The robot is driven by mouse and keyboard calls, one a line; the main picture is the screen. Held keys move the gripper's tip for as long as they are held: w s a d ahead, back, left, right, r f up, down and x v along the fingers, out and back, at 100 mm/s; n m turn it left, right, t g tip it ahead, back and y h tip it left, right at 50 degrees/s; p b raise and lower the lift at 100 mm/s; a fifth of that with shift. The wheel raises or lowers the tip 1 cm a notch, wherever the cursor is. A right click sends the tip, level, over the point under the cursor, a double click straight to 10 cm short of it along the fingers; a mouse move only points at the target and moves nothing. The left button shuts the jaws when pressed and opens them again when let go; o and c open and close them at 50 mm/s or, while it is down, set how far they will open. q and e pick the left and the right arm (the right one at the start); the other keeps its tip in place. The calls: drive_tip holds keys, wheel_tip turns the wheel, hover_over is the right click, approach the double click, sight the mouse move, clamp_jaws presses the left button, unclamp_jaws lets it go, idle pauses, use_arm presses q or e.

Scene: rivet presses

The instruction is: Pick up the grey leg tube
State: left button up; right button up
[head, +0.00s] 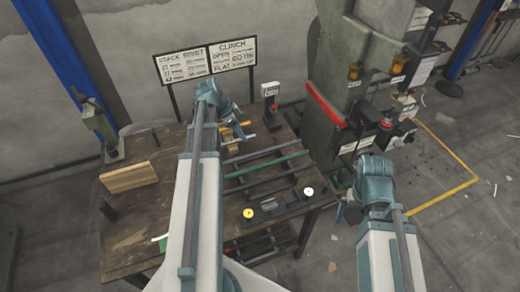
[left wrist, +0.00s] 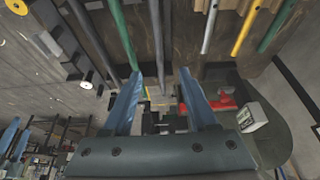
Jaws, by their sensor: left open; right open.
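A dark grey tube (head: 264,152) lies on the workbench beside a green tube (head: 268,164) in the head view. I take it for the grey leg tube. My left gripper (head: 243,135) is open, above the bench at the back of these tubes. In the left wrist view my left gripper (left wrist: 161,98) has its blue fingers spread, with a grey tube (left wrist: 157,38) lined up in the gap between them. I cannot tell how far it is from the fingers. A green tube (left wrist: 123,38) is just left of it. My right gripper (head: 342,210) is open, partly hidden by its arm, right of the bench.
A black fixture with yellow and white round ends (head: 275,206) is at the bench's front right. A wooden block (head: 128,177) stands at left. The large green press (head: 350,90) is behind on the right. A lighter tube (left wrist: 210,25) and yellow tube (left wrist: 276,25) show too.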

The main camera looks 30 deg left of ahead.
use_arm(q)
drive_tip(key=b, duration=0.8)
hover_over(253, 154)
drive_tip(key=a, duration=0.1)
drive_tip(key=f, duration=0.5)
drive_tip(key=s+f, duration=0.1)
drive_tip(key=f, duration=0.2)
drive_tip(key=b+x, duration=0.4)
drive_tip(key=shift+s+a+f+b, duration=0.15)
drive_tip(key=shift+s+f+b, duration=0.05)
drive_tip(key=shift+f+b, duration=0.2)
drive_tip(key=shift+w+f, duration=0.15)
drive_tip(key=shift+f, duration=0.15)
drive_tip(key=shift+r, duration=0.1)
clamp_jaws()
